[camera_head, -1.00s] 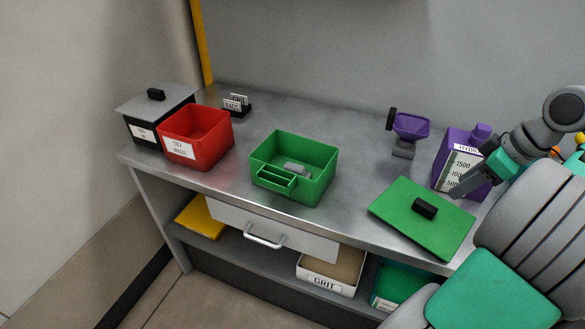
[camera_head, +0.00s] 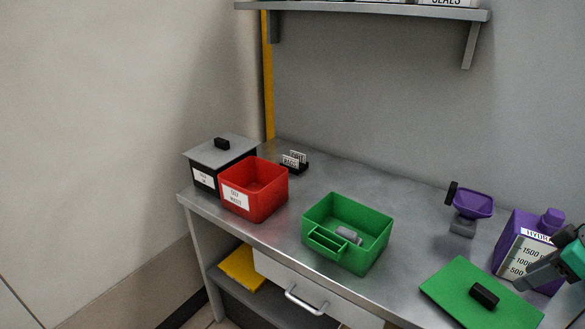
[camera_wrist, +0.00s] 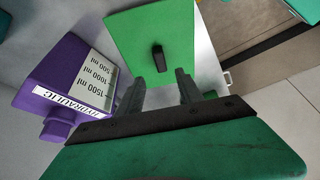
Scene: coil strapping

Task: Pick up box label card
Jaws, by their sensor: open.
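White cards with black lettering (camera_head: 292,160) stand upright in a small black holder (camera_head: 303,168) at the back left of the workbench in the head view. The lettering is too small to read surely, and I cannot tell which is the box label card. My gripper (camera_wrist: 158,84) is open and empty in the wrist view, its fingers over the green lid (camera_wrist: 175,35). In the head view part of my gripper (camera_head: 548,268) shows at the right edge, far from the cards, beside the purple hydraulic jug (camera_head: 520,250).
A red labelled bin (camera_head: 262,203) and a black box with a grey lid (camera_head: 222,157) stand left of and in front of the holder. A green bin (camera_head: 375,258) holds a grey piece. A purple funnel-like item (camera_head: 472,203) stands at the back. A shelf (camera_head: 370,12) hangs above.

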